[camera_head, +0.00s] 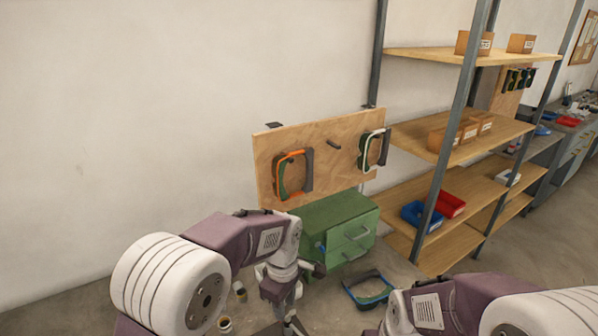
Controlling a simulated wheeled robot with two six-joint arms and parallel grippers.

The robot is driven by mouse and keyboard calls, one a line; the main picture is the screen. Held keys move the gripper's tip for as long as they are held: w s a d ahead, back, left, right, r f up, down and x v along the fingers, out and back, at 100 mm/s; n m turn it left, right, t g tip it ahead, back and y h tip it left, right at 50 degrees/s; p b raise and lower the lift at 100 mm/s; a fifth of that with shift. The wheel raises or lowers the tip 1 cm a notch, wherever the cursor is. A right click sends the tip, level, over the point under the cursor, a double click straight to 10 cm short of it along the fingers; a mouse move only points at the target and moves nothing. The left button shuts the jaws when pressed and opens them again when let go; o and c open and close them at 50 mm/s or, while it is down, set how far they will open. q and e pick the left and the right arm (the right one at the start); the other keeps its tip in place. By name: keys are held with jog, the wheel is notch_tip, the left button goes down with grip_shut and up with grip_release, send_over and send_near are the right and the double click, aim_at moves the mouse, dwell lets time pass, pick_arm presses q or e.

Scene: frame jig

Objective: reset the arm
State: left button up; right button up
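My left arm comes in from the left, and its gripper (292,322) points down in front of the green cabinet. Its fingertips are small and partly cut off by the bottom edge, so I cannot tell whether it is open or shut. My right arm reaches in from the lower right; its gripper is below the picture. An orange and dark frame (281,178) and a white and dark frame (385,147) hang on a wooden board (318,178). A blue and dark frame (368,300) lies on the floor between my arms.
A bare dark peg (334,144) sticks out of the board between the hanging frames. A green drawer cabinet (338,215) stands below it. A shelf rack (460,150) with boxes, a blue bin (421,216) and a red bin (449,205) stands right. Small pots (225,324) lie near my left arm.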

pick_arm(q)
jog(key=s+a+f+m+t, duration=0.1)
jog(key=s+a+f+m, duration=0.3)
jog(key=s+a+m, duration=0.7)
jog(key=s+a, duration=0.1)
jog(key=a, duration=0.3)
jog(key=shift+s+a+m, duration=0.25)
jog(key=shift+m, duration=0.05)
pick_arm(e)
jog(key=shift+a, duration=0.2)
pick_arm(q)
jog(key=shift+s+d+r, duration=0.1)
pick_arm(e)
jog(key=shift+s+r, duration=0.1)
jog(key=shift+s, duration=0.05)
jog(key=shift+d, duration=0.1)
